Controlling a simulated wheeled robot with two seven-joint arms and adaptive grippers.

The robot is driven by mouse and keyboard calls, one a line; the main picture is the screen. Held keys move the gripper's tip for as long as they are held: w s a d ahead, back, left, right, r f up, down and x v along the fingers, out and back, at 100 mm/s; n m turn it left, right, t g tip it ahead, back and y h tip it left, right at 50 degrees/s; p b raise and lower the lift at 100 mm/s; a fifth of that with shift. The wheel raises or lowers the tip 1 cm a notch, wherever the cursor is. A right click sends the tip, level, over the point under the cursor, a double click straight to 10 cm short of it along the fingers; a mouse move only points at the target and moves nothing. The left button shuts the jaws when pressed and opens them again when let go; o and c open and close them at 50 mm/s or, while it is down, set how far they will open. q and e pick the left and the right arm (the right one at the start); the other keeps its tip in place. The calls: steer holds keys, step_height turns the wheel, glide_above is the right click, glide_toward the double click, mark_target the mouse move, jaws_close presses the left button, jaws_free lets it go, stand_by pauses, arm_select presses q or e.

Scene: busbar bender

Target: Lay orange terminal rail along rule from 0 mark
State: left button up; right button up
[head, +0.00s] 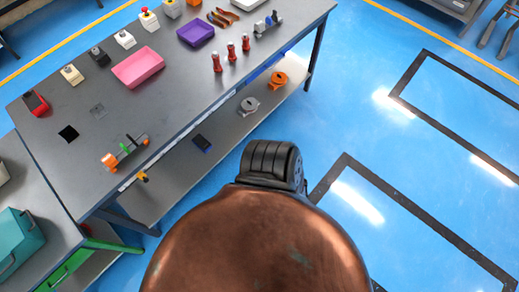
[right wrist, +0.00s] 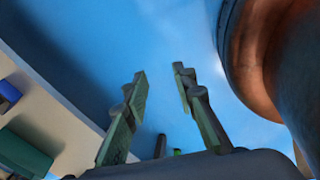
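In the head view a short rail with an orange block at its near end (head: 124,153), and green and grey parts along it, lies near the front edge of the grey workbench; it looks like the orange terminal rail. I cannot make out a rule or a 0 mark in either view. My right gripper (right wrist: 159,78) shows in the right wrist view with its two fingers apart and nothing between them, blue floor behind. Neither gripper shows in the head view, and my left gripper is in neither view.
The workbench (head: 200,85) also holds a pink tray (head: 138,67), a purple tray (head: 196,35), red-handled tools (head: 231,52), a blue-and-grey rail piece (head: 268,24) and several button boxes. Its lower shelf (head: 222,125) carries reels. A teal case (head: 18,240) stands at lower left.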

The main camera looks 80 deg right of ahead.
steer(key=s+f+m+g, duration=0.1)
steer(key=s+f+m, duration=0.2)
steer(key=s, duration=0.9)
steer(key=m, duration=0.3)
steer(key=shift+s+f+g+y, duration=0.2)
steer(key=shift+g+y, duration=0.1)
steer(key=shift+y, duration=0.1)
